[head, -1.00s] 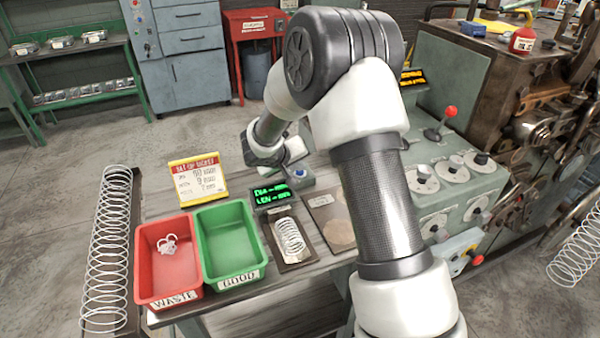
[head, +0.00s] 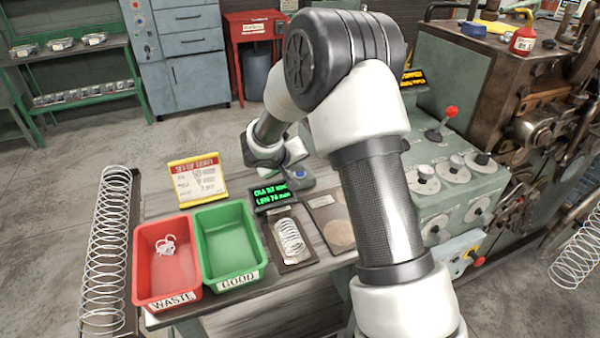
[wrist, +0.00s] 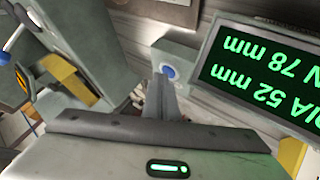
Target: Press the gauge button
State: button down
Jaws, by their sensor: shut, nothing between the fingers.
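The gauge button is a blue round button (head: 299,174) on a small grey box at the back of the bench. It also shows in the wrist view (wrist: 168,71). My gripper (wrist: 161,84) is shut and empty, its fingertips close beside the button in the picture; I cannot tell whether they touch it. In the head view my wrist hangs just behind the button and the fingertips are hard to make out. The gauge display (head: 272,196) is lit green; in the wrist view the display (wrist: 262,72) reads 52 mm and 78 mm. A coil spring (head: 290,237) lies on the dark plate before it.
A red WASTE bin (head: 140,262) holding a small tangled white piece and an empty green GOOD bin (head: 207,262) stand left of the gauge. A yellow-edged sign (head: 198,180) stands behind them. The coiler with its knobs (head: 422,173) is at the right.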

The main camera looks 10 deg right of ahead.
jog(key=shift+r, duration=0.8)
jog(key=shift+r+p, duration=0.85)
jog(key=shift+r, duration=1.65)
